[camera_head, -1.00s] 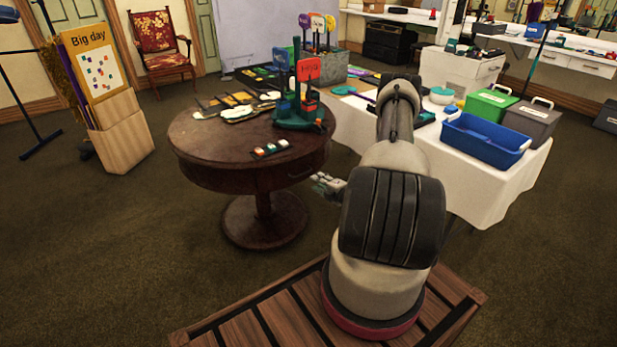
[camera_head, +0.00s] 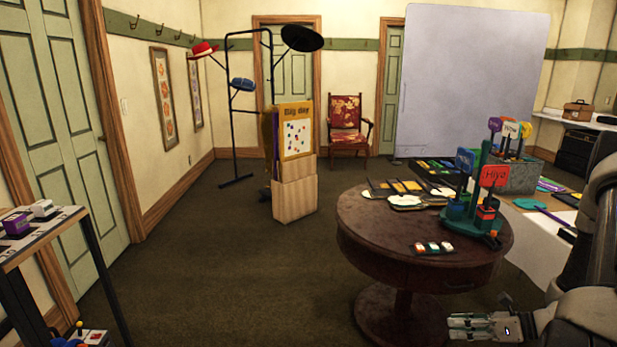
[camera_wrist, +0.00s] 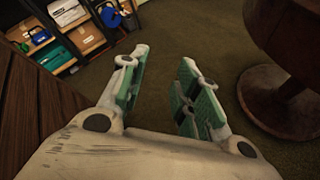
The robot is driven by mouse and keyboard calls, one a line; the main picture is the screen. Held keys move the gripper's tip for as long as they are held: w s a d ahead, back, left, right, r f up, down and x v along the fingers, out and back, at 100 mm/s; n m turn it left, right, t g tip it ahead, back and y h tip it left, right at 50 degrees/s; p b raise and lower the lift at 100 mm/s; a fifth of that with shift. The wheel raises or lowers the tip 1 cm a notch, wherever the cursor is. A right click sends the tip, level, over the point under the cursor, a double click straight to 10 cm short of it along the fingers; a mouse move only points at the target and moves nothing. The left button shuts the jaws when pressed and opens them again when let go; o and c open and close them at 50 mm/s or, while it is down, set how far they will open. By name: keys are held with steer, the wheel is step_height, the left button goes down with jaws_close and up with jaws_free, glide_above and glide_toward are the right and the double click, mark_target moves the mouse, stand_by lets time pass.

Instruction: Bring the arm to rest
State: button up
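My gripper (camera_head: 452,328) shows at the lower right of the head view, low in front of the round dark table and apart from it. In the wrist view my gripper (camera_wrist: 160,90) has its two green-padded fingers spread apart, with only carpet between them. It holds nothing. My arm runs down the right edge of the head view, and most of it is cut off there.
A round wooden table (camera_head: 375,235) bears a green stand (camera_head: 480,205) with signs. Its pedestal (camera_wrist: 275,100) is right of my fingers in the wrist view. A shelf (camera_wrist: 85,40) with boxes stands upper left there. Open carpet (camera_head: 220,270) lies left of the table.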

steer(key=s+r+n+g+h, duration=0.4)
steer(key=s+r+n, duration=0.3)
steer(key=r+n, duration=0.5)
steer(key=s+r+n+g+h, duration=0.4)
steer(key=s+r+n, duration=0.3)
steer(key=r+n, duration=0.45)
steer(key=s+a+r+n+t+h, duration=0.1)
steer(key=a+r+n+t, duration=0.1)
steer(key=r, duration=0.5)
steer(key=s+a+r+n+t+h, duration=0.1)
steer(key=r+n+t+h, duration=0.1)
steer(key=r+n+t, duration=0.2)
step_height(320, 180, up, 4)
steer(key=shift+s+a+f, duration=0.15)
steer(key=shift+s+a, duration=0.2)
